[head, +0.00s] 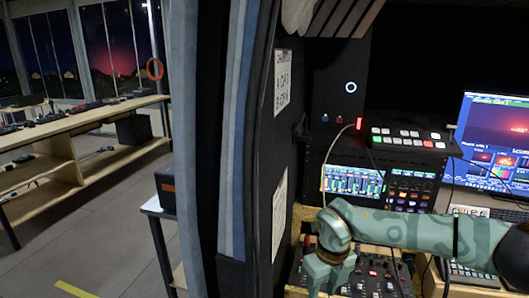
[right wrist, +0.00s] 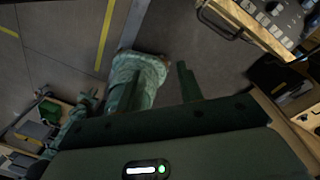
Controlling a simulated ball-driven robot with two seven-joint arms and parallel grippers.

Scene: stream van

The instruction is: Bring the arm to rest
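My right arm comes in from the right in the head view, green with a mottled pattern. Its gripper (head: 327,279) hangs down in front of the desk, over or beside a black control panel with knobs (head: 378,278); the lower end is cut off by the picture's edge. In the right wrist view, the two dark green fingers of the right gripper (right wrist: 160,86) stand apart with nothing between them. A mottled green arm link of mine shows behind them. I cannot make out my left gripper in either view.
A rack with a video switcher (head: 408,138) and lit screens (head: 353,181) stands behind the arm. A monitor (head: 495,140) is at the right. Curtains (head: 205,150) and a dark wall divide the head view. A wooden bench (head: 85,118) stands left; grey floor (head: 110,235) there is open.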

